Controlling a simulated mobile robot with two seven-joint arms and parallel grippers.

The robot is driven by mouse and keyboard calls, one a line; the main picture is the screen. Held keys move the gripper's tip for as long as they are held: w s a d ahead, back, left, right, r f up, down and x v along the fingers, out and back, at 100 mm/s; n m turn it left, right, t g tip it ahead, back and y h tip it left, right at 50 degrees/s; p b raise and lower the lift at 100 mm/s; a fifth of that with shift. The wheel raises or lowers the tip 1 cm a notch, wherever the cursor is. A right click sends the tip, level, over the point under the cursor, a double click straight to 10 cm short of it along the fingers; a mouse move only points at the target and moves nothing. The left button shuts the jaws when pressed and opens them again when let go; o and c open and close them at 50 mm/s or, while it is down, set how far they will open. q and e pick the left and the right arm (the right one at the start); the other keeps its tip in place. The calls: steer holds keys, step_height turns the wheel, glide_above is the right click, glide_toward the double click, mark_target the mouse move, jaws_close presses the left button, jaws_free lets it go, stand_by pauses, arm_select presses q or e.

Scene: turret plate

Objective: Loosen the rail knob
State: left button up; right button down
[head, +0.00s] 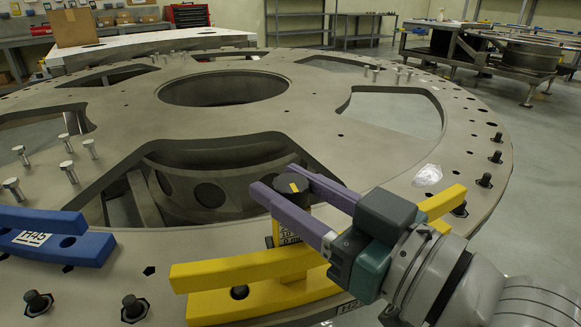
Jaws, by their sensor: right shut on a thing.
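The rail knob (291,184) is dark with a small yellow mark on top. It stands above the yellow rail (215,270) near the front rim of the turret plate. My right gripper (285,187), with purple fingers, comes in from the lower right and is shut on the knob, one finger on each side. The fingers hide part of the knob and its stem. A yellow block with printed marks (290,238) shows below the knob. My left gripper is not in view.
The grey turret plate (330,130) has large cutouts and upright bolts. A blue rail (55,238) lies at the left front. Dark bolts (134,307) stand along the rim. A cardboard box (73,28) and shelves are far behind.

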steer(key=shift+r, duration=0.1)
steer(key=shift+c, duration=1.8)
jaws_free()
steer(key=v, duration=1)
steer(key=shift+p, duration=0.35)
